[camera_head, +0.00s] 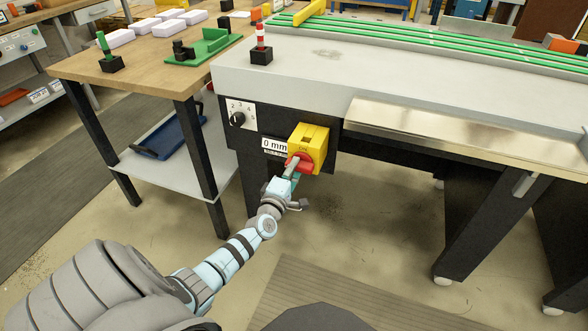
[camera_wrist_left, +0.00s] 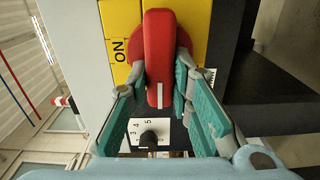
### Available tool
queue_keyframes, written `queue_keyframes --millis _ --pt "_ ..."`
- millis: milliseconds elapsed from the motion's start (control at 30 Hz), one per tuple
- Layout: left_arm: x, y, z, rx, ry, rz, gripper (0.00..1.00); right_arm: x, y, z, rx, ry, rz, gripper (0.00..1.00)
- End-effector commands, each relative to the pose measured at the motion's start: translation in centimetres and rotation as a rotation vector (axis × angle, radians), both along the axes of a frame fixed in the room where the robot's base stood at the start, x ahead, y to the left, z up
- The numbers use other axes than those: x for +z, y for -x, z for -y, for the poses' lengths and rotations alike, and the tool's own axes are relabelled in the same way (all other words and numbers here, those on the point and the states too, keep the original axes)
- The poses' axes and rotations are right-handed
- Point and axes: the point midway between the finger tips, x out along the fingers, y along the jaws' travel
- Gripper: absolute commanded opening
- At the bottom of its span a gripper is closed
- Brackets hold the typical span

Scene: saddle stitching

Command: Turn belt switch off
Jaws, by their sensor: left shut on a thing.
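The belt switch is a red rotary handle (camera_wrist_left: 158,60) on a yellow box (camera_head: 309,143) fixed to the front of the grey machine. It also shows in the head view (camera_head: 299,164). Printed "ON" stands beside the handle in the left wrist view. My left gripper (camera_head: 291,172) reaches the handle from below and in front. In the left wrist view the left gripper's teal fingers (camera_wrist_left: 160,85) lie on both sides of the red handle and are shut on it. My right gripper is not in view.
A black dial (camera_head: 238,119) with numbers and a "0 mm" display (camera_head: 275,144) sit left of the switch. The machine's metal ledge (camera_head: 450,130) juts out at the right. A wooden table (camera_head: 130,72) stands at the left. The floor below the switch is clear.

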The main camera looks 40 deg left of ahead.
Motion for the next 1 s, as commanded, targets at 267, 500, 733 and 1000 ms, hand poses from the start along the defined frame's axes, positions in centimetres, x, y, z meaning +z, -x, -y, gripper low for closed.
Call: queue_keyframes --millis 267,500,733,1000 --pt "-0.04 0.00 0.01 0.000 0.034 0.012 0.00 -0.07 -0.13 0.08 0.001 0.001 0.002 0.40" --pt "-0.04 0.00 0.01 0.000 0.036 0.013 0.00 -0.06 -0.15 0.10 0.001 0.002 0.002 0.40" --pt "-0.04 0.01 0.00 0.000 0.034 0.012 0.40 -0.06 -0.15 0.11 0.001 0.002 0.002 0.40" --pt "-0.06 0.15 0.01 0.000 0.032 0.011 0.40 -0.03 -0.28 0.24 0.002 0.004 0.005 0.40"
